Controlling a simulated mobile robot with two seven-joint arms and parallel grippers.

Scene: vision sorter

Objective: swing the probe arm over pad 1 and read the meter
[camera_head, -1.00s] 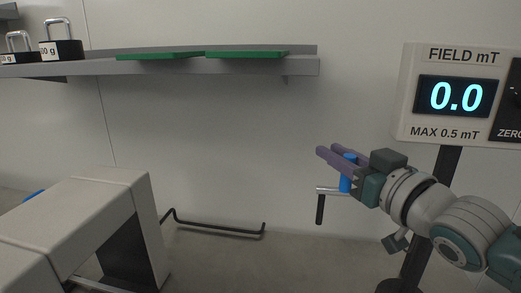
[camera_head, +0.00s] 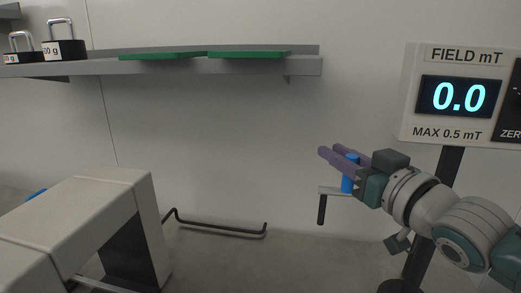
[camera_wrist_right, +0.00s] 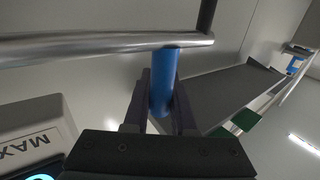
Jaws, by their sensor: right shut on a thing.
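The field meter (camera_head: 459,95) stands at the right of the head view and its display reads 0.0 over the label MAX 0.5 mT. My right gripper (camera_head: 345,157) is shut on a blue upright handle (camera_head: 348,182) of the probe arm. A grey metal bar (camera_head: 331,191) joins the handle, and a dark rod (camera_head: 322,210) hangs from its left end. In the right wrist view the blue handle (camera_wrist_right: 163,82) stands between the fingers, with the metal bar (camera_wrist_right: 100,45) crossing beyond it. Two green pads (camera_head: 162,56) lie on the shelf; no pad number is readable. My left gripper is not in view.
A grey shelf (camera_head: 222,68) runs along the wall, with black weights (camera_head: 64,49) at its left end. A pale block-shaped structure (camera_head: 105,183) stands at lower left. A bent black rail (camera_head: 215,229) lies low by the wall. The space under the shelf is open.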

